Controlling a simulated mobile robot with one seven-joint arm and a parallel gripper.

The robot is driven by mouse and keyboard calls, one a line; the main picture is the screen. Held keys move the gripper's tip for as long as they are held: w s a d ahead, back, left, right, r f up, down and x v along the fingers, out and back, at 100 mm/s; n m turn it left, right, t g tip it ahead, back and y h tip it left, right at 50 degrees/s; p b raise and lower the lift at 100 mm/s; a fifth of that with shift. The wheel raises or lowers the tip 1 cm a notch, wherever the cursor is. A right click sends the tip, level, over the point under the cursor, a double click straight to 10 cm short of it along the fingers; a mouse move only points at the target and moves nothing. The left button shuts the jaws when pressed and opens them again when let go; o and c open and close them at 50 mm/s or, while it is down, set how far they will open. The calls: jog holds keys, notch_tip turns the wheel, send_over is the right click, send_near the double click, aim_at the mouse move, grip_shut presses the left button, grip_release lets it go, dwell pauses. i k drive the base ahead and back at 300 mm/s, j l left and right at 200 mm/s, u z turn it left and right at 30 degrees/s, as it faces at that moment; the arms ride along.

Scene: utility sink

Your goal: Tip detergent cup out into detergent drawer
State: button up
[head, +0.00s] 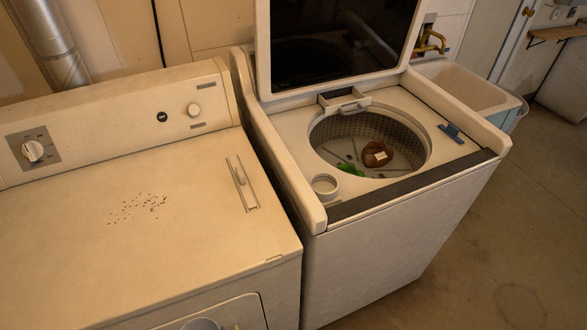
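A small round white cup-like piece (325,186) is at the front left corner of the washer top; I cannot tell whether it is the detergent cup or a fixed dispenser opening. A small tray-like part with a handle (345,101) is at the back edge of the drum opening and may be the detergent drawer. A greyish round shape (201,324) is cut off at the bottom edge, in front of the left machine; I cannot tell what it is. My gripper is not in view.
The washer (390,235) has its lid (335,45) raised; a brown item (377,154) and a green item (350,169) lie in its drum. A machine with a knob panel (100,235) stands left, dark specks on top. A sink (462,88) is behind right. Floor at right is clear.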

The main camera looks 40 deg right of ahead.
aim_at(341, 105)
jog(key=l+z, duration=0.15)
jog(key=z, duration=0.2)
jog(key=l+z, duration=0.15)
jog(key=z, duration=0.25)
jog(key=i+l+z, duration=0.15)
jog(key=l, duration=0.25)
jog(key=l+z, duration=0.15)
jog(key=l, duration=0.25)
jog(key=i+l+z, duration=0.2)
jog(key=l, duration=0.15)
jog(key=i+l, duration=0.15)
jog(key=l, duration=0.2)
jog(key=i+l, duration=0.1)
jog(key=l, duration=0.25)
